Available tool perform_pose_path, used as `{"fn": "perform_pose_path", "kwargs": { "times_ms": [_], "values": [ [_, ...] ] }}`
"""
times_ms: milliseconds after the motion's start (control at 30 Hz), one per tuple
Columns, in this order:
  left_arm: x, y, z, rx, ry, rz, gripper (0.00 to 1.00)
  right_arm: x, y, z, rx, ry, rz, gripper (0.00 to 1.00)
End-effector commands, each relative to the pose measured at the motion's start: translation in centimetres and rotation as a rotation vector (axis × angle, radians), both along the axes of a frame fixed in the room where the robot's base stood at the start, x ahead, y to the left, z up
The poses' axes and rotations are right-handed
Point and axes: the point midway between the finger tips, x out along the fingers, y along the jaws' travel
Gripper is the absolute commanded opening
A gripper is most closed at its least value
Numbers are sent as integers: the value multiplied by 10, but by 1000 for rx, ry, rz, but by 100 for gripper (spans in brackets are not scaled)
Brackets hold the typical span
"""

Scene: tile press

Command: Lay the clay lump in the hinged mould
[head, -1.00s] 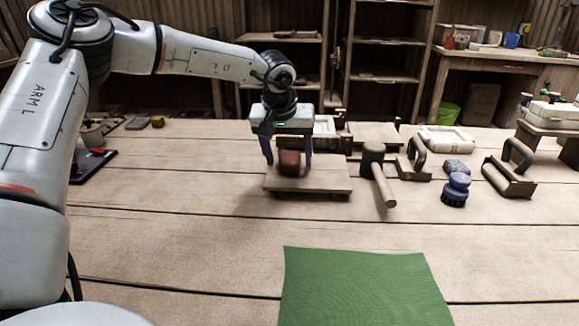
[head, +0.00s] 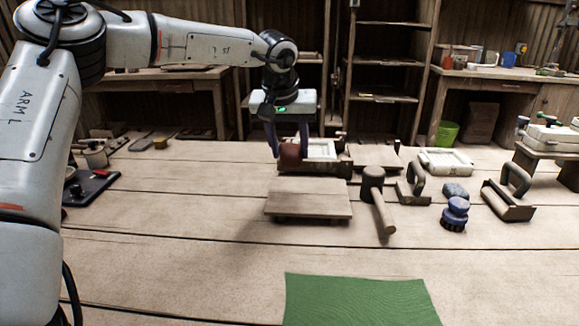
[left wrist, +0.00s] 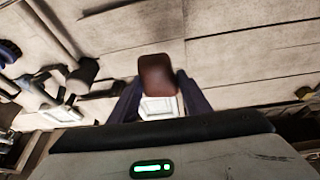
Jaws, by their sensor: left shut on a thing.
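The brown clay lump (head: 290,155) is held between the fingers of my left gripper (head: 289,150), which is shut on it. The hinged mould (head: 328,168) lies open behind the board, with a white recessed half showing just right of the lump. In the left wrist view the lump (left wrist: 158,74) is between the fingertips, and the mould's white frame (left wrist: 160,107) shows beyond it, partly hidden. My right gripper is not in view.
A mallet (head: 374,190) lies right of the board. Handled tools (head: 512,190), a blue-purple stamp (head: 455,214) and a white tray (head: 446,162) are farther right. A green cloth (head: 358,302) lies at the front. The table's front left is clear.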

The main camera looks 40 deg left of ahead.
Motion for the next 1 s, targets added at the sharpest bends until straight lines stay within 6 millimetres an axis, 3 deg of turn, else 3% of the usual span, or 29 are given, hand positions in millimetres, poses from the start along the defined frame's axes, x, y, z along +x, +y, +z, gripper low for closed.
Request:
{"fn": "perform_pose_path", "kwargs": {
  "times_ms": [33, 200, 333, 500, 667, 800, 1000],
  "values": [
    [1, 0, 21, 2, -6, 0, 14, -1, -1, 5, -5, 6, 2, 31],
    [1, 0, 60, 2, -3, 0, 14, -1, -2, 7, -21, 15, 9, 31],
    [0, 0, 80, 1, -2, 0, 14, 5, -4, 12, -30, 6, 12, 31],
    [-7, 10, 91, -1, -2, 22, 14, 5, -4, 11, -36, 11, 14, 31],
    [-39, 45, 84, -7, -4, 107, 14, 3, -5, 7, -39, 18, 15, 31],
    [-84, 83, 63, -12, -5, 217, 14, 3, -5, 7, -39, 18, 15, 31],
    [-131, 109, 27, -10, -6, 326, 14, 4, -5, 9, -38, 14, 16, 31]
  ]
}}
